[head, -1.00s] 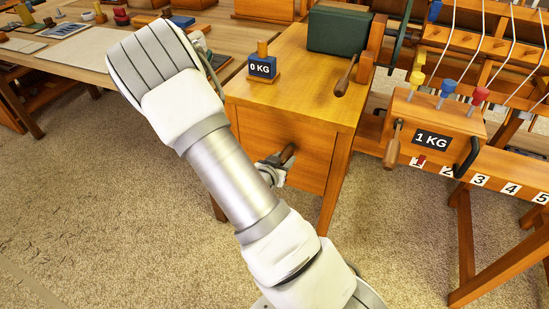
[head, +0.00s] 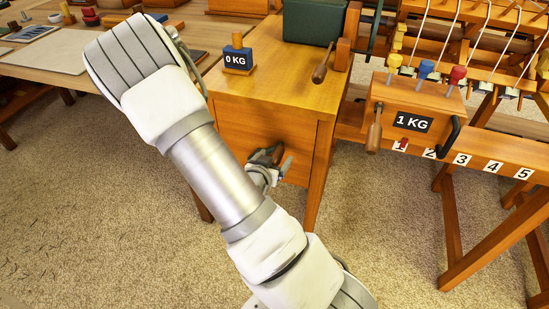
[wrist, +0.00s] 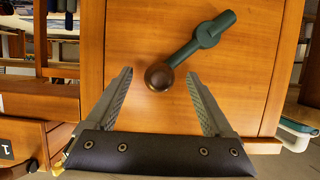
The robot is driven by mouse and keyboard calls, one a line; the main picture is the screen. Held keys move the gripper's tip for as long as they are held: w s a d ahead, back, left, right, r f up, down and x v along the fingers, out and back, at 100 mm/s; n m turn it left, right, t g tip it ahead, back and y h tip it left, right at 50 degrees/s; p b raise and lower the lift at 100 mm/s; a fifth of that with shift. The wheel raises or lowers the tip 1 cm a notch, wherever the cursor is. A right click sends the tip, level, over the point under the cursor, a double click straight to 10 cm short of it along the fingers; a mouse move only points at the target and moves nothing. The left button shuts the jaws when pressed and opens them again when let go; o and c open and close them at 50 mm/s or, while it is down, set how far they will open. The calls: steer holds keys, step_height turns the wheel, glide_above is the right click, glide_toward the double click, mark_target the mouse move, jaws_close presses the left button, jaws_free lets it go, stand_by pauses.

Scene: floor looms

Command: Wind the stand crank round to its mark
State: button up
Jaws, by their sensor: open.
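The stand crank is on the front panel of a wooden stand (head: 235,135). In the wrist view the green crank arm (wrist: 190,47) slants from its hub at upper right down to a round brown wooden handle (wrist: 159,77) at lower left. My gripper (wrist: 160,80) is open, with one finger on each side of the handle's end and gaps visible on both sides. In the head view my gripper (head: 270,164) is at the handle (head: 277,154), and my arm hides part of the panel. I cannot make out a mark for the crank.
On the stand top are a blue 0 KG block (head: 238,60), a green box (head: 310,22) and another wooden-handled crank (head: 321,72). A loom with a 1 KG box (head: 412,120) stands to the right. A worktable (head: 40,60) is at left. Carpet in front is clear.

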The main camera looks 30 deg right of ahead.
steer(key=p+v, duration=0.5)
steer(key=v, duration=0.2)
steer(key=shift+p, duration=0.4)
steer(key=shift+r, duration=0.1)
